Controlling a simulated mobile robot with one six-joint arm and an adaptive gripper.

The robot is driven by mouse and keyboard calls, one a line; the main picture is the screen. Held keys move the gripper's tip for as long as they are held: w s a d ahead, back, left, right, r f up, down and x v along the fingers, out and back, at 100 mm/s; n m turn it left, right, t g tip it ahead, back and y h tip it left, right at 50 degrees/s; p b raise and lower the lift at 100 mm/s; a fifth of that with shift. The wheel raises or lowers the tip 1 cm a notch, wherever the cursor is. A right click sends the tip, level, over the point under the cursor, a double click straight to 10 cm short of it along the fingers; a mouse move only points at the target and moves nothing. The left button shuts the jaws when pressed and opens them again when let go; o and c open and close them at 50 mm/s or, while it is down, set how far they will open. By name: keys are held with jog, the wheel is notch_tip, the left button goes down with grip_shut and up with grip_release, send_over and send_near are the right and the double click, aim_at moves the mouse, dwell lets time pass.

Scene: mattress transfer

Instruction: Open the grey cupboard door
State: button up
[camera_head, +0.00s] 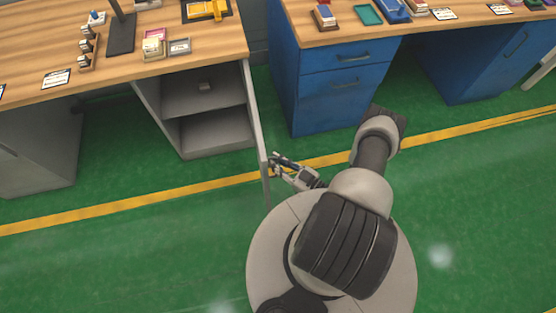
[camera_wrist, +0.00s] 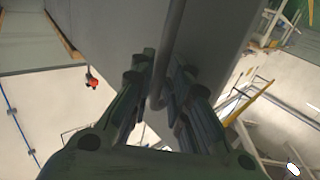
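The grey cupboard (camera_head: 205,122) stands under the left wooden desk, with its interior shelves showing. Its door (camera_head: 257,125) stands swung out from the right side and is seen nearly edge-on. My gripper (camera_head: 277,162) is at the outer end of the door, on its right side. In the wrist view, the grey door panel (camera_wrist: 110,35) fills the upper middle. The bar handle (camera_wrist: 171,45) runs down between the two fingers of my gripper (camera_wrist: 163,78). The fingers are apart, with a visible gap on each side of the bar.
A small grey object (camera_head: 204,86) lies on the upper shelf. A blue drawer cabinet (camera_head: 345,95) stands right of the door under another desk (camera_head: 320,38). Green floor (camera_head: 130,240) with a yellow line (camera_head: 225,181) is clear at left and front.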

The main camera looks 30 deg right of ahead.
jog(key=shift+w+d+r, duration=0.1)
jog(key=shift+w+d, duration=0.05)
jog(key=shift+d, duration=0.1)
jog(key=v, duration=1.2)
dwell(0.6)
